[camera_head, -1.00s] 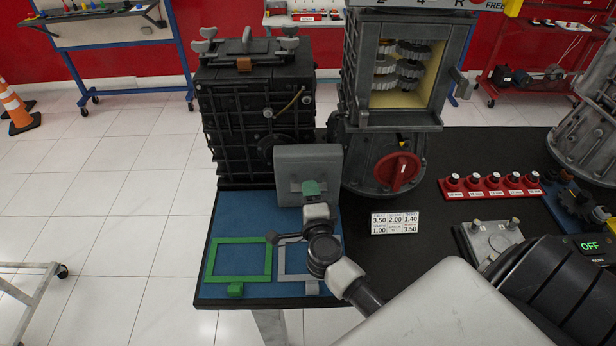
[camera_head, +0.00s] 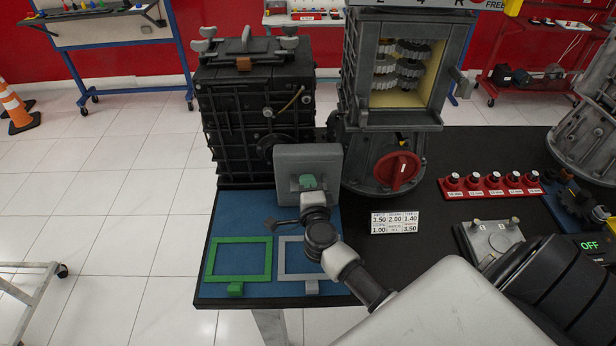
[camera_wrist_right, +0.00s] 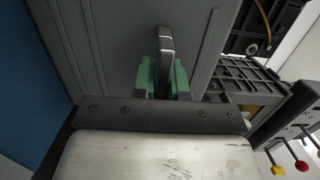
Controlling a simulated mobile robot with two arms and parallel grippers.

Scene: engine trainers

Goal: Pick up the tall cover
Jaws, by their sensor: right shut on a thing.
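The tall cover (camera_head: 308,157) is a grey, roughly rectangular plate standing upright in front of the black engine block, at the back of the blue mat. My right gripper (camera_head: 307,181) reaches it from the front, its green fingertips at the middle of the plate. In the right wrist view the green fingers (camera_wrist_right: 163,80) are shut on the grey handle bar that stands out from the cover (camera_wrist_right: 110,45). The cover's lower edge is partly hidden by my wrist in the head view. My left gripper is not in view.
The blue mat (camera_head: 225,222) bears a green frame (camera_head: 209,262) and a grey frame (camera_head: 283,256). The black engine block (camera_head: 235,130) is close behind the cover. A grey gearbox with a red knob (camera_head: 397,172) stands to the right.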

